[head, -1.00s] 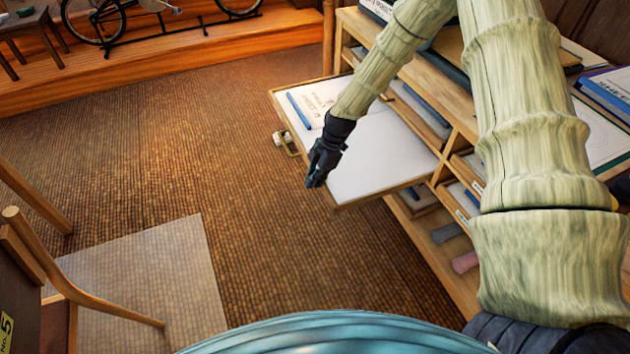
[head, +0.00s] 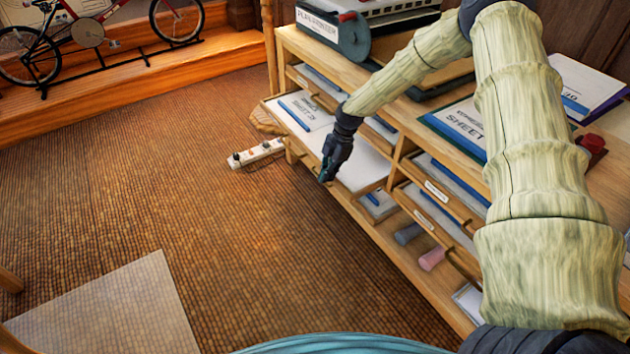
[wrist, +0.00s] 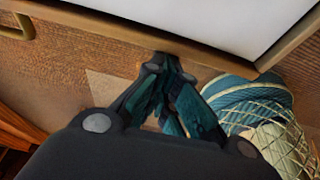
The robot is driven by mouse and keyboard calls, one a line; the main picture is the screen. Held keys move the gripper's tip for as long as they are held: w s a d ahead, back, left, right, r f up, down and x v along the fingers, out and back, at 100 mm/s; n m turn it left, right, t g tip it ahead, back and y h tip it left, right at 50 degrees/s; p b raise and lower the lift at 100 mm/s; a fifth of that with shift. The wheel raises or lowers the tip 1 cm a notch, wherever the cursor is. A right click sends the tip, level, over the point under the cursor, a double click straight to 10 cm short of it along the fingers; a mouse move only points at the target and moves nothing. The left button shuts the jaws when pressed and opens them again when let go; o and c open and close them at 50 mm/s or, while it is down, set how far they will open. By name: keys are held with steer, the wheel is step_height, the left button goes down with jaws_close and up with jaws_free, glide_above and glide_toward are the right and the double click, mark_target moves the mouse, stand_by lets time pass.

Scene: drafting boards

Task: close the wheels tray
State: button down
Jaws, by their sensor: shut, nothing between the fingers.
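The pulled-out wooden tray (head: 362,165) holds white paper and a blue pencil, and sticks partly out of the shelf unit. No "wheels" label is readable on it, so I cannot confirm its name. My gripper (head: 326,177) is shut and empty at the tray's front edge, near its right corner. In the wrist view, my gripper (wrist: 180,112) is close to the tray's wooden rim (wrist: 190,54); I cannot tell if they touch. The handle (wrist: 18,27) shows at the left of the wrist view. My gripper hides part of the front edge in the head view.
The wooden shelf unit (head: 408,146) has other trays and rolls to the right. A white power strip (head: 257,152) lies on the floor left of the tray. A bicycle (head: 85,32) stands on a raised platform behind.

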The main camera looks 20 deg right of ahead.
steer(key=shift+w+d, duration=0.15)
steer(key=shift+d, duration=0.65)
